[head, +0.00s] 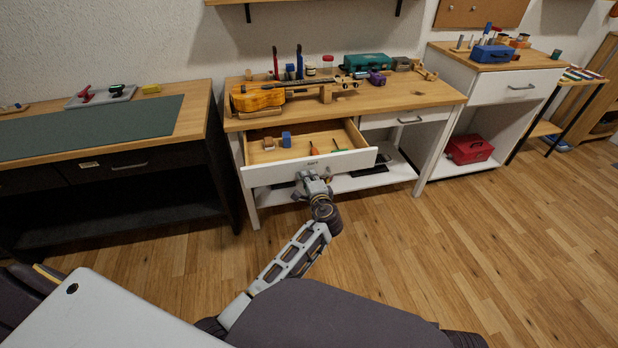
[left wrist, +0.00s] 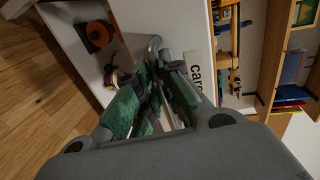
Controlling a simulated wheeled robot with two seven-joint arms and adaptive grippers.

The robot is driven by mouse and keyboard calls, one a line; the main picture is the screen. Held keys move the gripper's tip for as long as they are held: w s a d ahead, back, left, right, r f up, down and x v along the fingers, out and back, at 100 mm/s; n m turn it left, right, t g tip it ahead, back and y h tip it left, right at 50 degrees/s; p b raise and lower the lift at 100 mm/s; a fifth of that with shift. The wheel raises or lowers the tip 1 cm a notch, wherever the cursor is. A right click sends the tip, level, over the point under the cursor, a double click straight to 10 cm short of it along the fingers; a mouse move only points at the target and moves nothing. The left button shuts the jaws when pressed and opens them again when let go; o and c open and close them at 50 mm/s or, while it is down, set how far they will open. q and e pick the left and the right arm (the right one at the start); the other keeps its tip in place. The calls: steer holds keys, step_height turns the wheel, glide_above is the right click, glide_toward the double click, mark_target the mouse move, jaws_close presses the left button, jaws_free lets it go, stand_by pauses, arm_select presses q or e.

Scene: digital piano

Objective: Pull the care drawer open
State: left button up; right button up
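The care drawer (head: 345,162) is a white-fronted drawer under the left side of the wooden workbench. It stands well out from the bench, its wooden inside showing. Its front carries the label "care" (left wrist: 194,78), seen in the left wrist view. My left gripper (head: 311,178) is at the drawer front. In the left wrist view, its green-padded fingers (left wrist: 160,85) close around the curved metal handle (left wrist: 153,44). Part of the handle is hidden between the fingers. My right gripper is in neither view.
The drawer holds a blue block (head: 286,139), a wooden block (head: 268,144) and an orange-tipped item (head: 314,149). A guitar (head: 258,98) lies on the bench above. A second drawer (head: 408,118) beside it is shut. Wooden floor (head: 410,255) in front is clear.

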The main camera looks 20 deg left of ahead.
arm_select(q)
steer(key=o, duration=0.5)
steer(key=shift+c, duration=0.2)
steer(key=shift+s+d, duration=0.15)
